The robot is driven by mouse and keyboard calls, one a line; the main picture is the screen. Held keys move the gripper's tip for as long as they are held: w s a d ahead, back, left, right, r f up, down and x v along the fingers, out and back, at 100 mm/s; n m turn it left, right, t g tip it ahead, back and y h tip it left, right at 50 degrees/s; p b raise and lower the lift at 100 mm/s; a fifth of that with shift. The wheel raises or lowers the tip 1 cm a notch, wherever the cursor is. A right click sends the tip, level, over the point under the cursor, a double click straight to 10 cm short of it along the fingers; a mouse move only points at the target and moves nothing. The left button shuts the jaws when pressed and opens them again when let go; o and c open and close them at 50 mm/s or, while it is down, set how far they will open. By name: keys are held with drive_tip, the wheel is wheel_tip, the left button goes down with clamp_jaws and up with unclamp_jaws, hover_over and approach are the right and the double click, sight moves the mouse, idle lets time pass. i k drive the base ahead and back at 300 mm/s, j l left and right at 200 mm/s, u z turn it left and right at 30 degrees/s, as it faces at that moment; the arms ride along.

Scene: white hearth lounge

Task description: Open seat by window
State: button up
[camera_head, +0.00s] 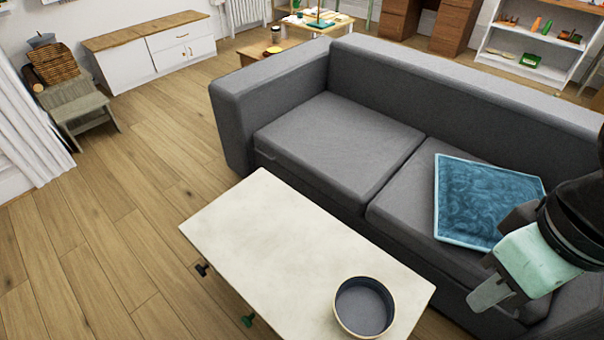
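A small grey-green wooden seat (86,108) stands at the far left, beside a white curtain (25,125). A brown wicker basket (54,64) rests on it, with a grey item on top that is too small to name. The grey sofa (335,140) fills the middle and right; a blue cushion (480,200) lies on its right seat, and its left seat is bare. My gripper (488,293) is at the lower right, in front of the sofa and below the cushion in the picture. It is far from the wooden seat. Its finger gap is not clear.
A pale coffee table (270,240) with a round dark-lined bowl (364,307) stands in front of the sofa. A white cabinet (155,50) stands along the back wall. Bare wooden floor (150,190) lies between the coffee table and the wooden seat.

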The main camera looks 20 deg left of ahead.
sight(349, 150)
drive_tip(key=k+j, duration=0.2)
drive_tip(key=j, duration=0.2)
drive_tip(key=k+j, duration=0.1)
drive_tip(key=j, duration=0.3)
drive_tip(key=j+z, duration=0.1)
drive_tip(key=j, duration=0.3)
drive_tip(key=k+j, duration=0.15)
drive_tip(key=j, duration=0.25)
drive_tip(key=k+j, duration=0.1)
drive_tip(key=j, duration=0.3)
drive_tip(key=k+j+z, duration=0.1)
drive_tip(key=j, duration=0.3)
drive_tip(key=i+j+z, duration=0.1)
drive_tip(key=j, duration=0.85)
drive_tip(key=i+j+z, duration=0.1)
drive_tip(key=j, duration=0.85)
drive_tip(key=i+j+z, duration=0.15)
drive_tip(key=j, duration=0.8)
drive_tip(key=i+j, duration=0.2)
drive_tip(key=j, duration=0.15)
drive_tip(key=i+j+z, duration=0.1)
drive_tip(key=j, duration=0.25)
drive_tip(key=i+j, duration=0.25)
drive_tip(key=i+j+z, duration=0.1)
drive_tip(key=j, duration=0.35)
drive_tip(key=i+j, duration=0.2)
drive_tip(key=i, duration=0.25)
drive_tip(key=i+j, duration=0.2)
drive_tip(key=i, duration=0.3)
drive_tip(key=l+z, duration=0.05)
